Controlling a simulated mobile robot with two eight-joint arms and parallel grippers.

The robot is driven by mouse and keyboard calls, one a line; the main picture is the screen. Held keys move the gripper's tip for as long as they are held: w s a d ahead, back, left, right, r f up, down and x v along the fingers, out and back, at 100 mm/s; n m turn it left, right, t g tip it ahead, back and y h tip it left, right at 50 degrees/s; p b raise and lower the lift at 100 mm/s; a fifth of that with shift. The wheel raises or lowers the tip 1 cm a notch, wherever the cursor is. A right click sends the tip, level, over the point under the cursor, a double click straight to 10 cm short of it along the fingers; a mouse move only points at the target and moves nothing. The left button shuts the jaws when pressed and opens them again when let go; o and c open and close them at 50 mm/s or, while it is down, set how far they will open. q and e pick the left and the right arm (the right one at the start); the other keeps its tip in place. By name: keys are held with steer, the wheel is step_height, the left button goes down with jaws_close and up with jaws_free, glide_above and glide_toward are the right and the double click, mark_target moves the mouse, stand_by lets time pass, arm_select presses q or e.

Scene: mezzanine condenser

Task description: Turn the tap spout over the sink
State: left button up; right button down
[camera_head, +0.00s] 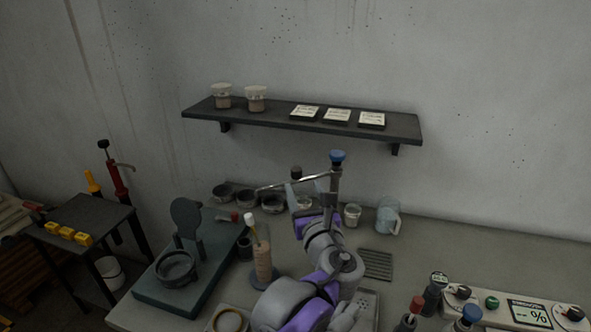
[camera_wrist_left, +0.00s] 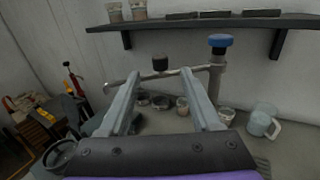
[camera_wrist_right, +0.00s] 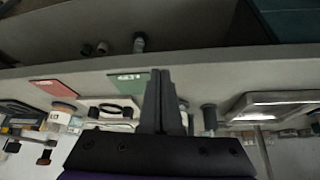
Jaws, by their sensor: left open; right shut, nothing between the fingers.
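The tap has an upright grey post with a blue cap (camera_head: 338,157). Its thin metal spout (camera_head: 276,184) reaches left from the post, with a black knob (camera_head: 296,172) near its middle. In the left wrist view the spout (camera_wrist_left: 143,77) crosses at the fingertips, below the black knob (camera_wrist_left: 160,62). My left gripper (camera_wrist_left: 160,75) is open, its fingers either side of the knob; contact cannot be told. My right gripper (camera_wrist_right: 160,75) is shut and empty, seen only in its wrist view. A metal-rimmed basin-like shape (camera_wrist_right: 275,101) lies right of it; whether it is the sink is unclear.
A shelf (camera_head: 290,120) with jars and cards hangs above the tap. Several dark bowls (camera_head: 247,198), a clear jug (camera_head: 388,215) and a ribbed grille (camera_head: 377,264) are on the counter. A green stand (camera_head: 160,290) is left; a control panel (camera_head: 520,312) is right.

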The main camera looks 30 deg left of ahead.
mark_target(298, 174)
arm_select(q)
steer(key=x, duration=0.8)
steer(key=shift+w+a+p, duration=0.25)
steer(key=shift+p, duration=0.1)
jaws_close()
stand_by(0.9)
